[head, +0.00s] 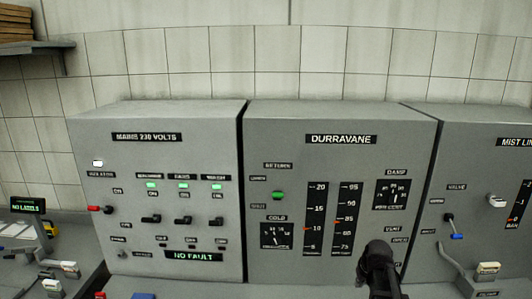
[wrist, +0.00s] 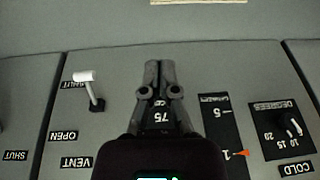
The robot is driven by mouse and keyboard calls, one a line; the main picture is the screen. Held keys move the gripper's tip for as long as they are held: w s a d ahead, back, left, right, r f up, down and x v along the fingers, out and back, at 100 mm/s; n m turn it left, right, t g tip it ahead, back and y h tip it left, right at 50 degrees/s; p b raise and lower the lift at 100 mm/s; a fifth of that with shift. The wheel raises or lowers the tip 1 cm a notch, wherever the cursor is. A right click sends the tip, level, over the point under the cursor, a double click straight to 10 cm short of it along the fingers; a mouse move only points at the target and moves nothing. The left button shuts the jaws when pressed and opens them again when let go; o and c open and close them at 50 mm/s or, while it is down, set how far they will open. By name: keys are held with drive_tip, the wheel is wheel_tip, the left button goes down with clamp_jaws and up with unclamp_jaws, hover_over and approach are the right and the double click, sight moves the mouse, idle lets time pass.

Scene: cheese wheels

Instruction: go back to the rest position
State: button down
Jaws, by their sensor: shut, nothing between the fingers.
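My gripper (wrist: 159,66) is shut and empty in the wrist view, its two dark fingers together in front of a grey panel face. In the head view my gripper (head: 378,252) shows as a dark shape at the lower right, in front of the lower right part of the DURRAVANE cabinet (head: 300,155). It hides part of the panel near the VENT label. In the wrist view, where the labels are upside down, a white-handled lever (wrist: 92,88) stands left of my gripper. I cannot tell whether the fingers touch the panel.
The MAINS 230 VOLTS cabinet (head: 170,155) with switches and green lamps stands left. Another cabinet (head: 490,160) with a blue-tipped valve lever (head: 452,225) stands right. A dial (wrist: 288,125) sits right of my gripper in the wrist view. A shelf (head: 35,46) is at upper left.

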drive_tip(key=s+a+f+g+b, duration=0.3)
drive_tip(key=s+a+f+b, duration=0.3)
drive_tip(key=s+a, duration=0.7)
wheel_tip(320, 180, down, 2)
drive_tip(key=shift+s+a+f+h, duration=0.15)
drive_tip(key=shift+a+f+h, duration=0.15)
drive_tip(key=shift+a, duration=0.25)
